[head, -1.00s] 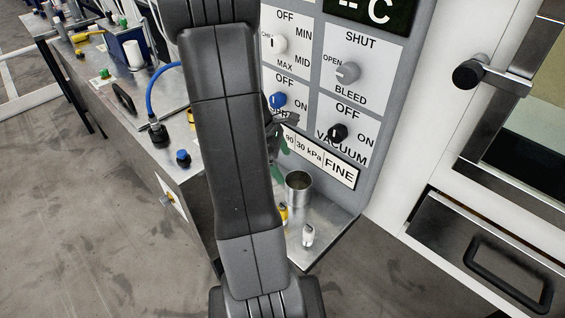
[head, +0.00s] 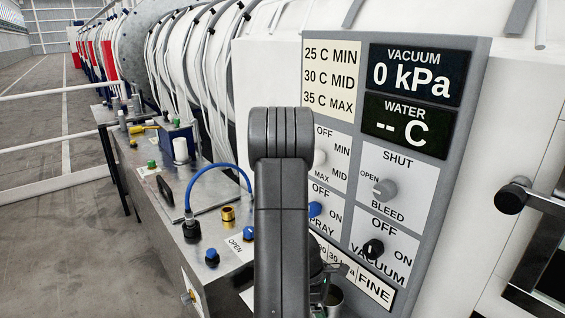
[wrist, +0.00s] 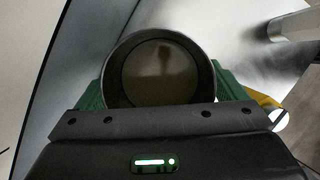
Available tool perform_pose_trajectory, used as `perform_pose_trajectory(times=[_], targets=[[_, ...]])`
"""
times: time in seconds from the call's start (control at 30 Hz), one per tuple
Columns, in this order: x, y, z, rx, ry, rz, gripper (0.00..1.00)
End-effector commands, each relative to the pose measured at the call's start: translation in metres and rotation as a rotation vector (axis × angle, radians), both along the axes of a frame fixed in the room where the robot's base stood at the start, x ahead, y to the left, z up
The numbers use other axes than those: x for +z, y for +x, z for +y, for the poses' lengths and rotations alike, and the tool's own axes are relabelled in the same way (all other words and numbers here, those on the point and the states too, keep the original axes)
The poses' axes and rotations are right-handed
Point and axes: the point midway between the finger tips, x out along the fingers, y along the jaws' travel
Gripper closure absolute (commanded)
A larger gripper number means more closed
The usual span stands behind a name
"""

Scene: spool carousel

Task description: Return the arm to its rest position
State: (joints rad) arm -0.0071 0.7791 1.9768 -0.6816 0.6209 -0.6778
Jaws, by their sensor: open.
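My arm (head: 282,205) stands upright in the middle of the head view, in front of the control panel (head: 479,85). Its lower end and most of my gripper are hidden behind it there. In the wrist view my gripper (wrist: 160,82) is open, with green fingers on the left and right of a round metal cup (wrist: 160,42). I cannot tell whether the fingers touch the cup. The cup (head: 334,298) shows partly in the head view, below the panel and just right of my arm.
The panel carries a vacuum knob (head: 373,249), a bleed knob (head: 385,189) and a blue spray knob (head: 315,209). Left is a metal bench (head: 170,215) with a blue hose (head: 213,168) and fittings. A black door handle (head: 511,197) is at right. Floor at far left is open.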

Motion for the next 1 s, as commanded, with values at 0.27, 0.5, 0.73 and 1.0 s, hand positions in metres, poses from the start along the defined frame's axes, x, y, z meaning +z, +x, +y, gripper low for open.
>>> perform_pose_trajectory(times=[0.27,0.5,0.73,1.0], targets=[[0.023,0.002,0.0,0.0,-0.001,-0.005,0.09],[0.024,0.001,0.0,0.001,-0.001,-0.004,0.09],[0.018,0.001,0.0,-0.001,-0.001,-0.003,0.09],[0.029,0.006,0.01,0.001,-0.002,-0.011,0.09]])
